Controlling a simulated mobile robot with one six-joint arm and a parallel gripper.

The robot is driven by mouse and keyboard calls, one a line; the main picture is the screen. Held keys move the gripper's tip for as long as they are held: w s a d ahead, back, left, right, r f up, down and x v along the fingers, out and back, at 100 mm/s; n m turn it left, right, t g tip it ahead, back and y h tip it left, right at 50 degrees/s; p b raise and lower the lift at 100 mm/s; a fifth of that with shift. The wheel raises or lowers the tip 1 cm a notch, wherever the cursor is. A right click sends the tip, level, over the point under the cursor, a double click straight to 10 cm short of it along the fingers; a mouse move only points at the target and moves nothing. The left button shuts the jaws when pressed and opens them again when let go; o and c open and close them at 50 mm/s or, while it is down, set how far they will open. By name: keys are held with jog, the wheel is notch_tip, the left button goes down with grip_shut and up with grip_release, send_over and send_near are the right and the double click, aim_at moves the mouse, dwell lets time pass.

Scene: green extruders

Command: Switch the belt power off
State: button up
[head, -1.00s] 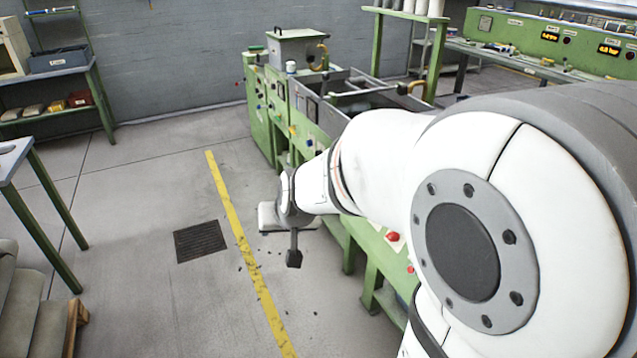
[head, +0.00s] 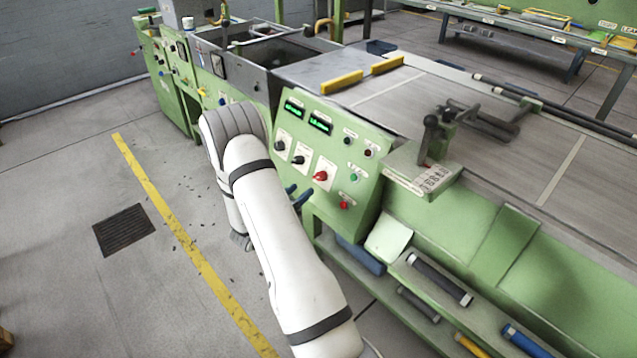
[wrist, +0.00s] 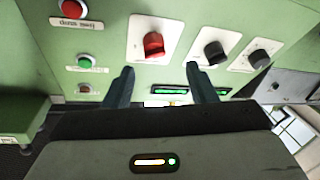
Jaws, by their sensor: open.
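The sloped green control panel (head: 350,125) stands in the middle of the head view. Its red rotary knob (head: 320,176) sits on a white plate and also shows in the wrist view (wrist: 153,45). Two black rotary knobs (head: 298,160) sit to its left in the head view. A red button (head: 344,205) and a green button (head: 354,177) are at its right. The small labels are mostly unreadable, so I cannot tell which control is the belt power. My gripper (wrist: 161,82) is open and empty in front of the panel, its two dark fingers pointing toward the red knob, apparently without touching it.
Two lit green displays (head: 307,116) are above the knobs. A lever box (head: 425,165) juts out right of the panel. A lower shelf (head: 440,300) with rollers lies below.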

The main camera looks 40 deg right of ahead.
aim_at(318, 179)
jog(key=x, duration=0.8)
jog(key=shift+s, duration=0.45)
jog(key=shift+c, duration=0.4)
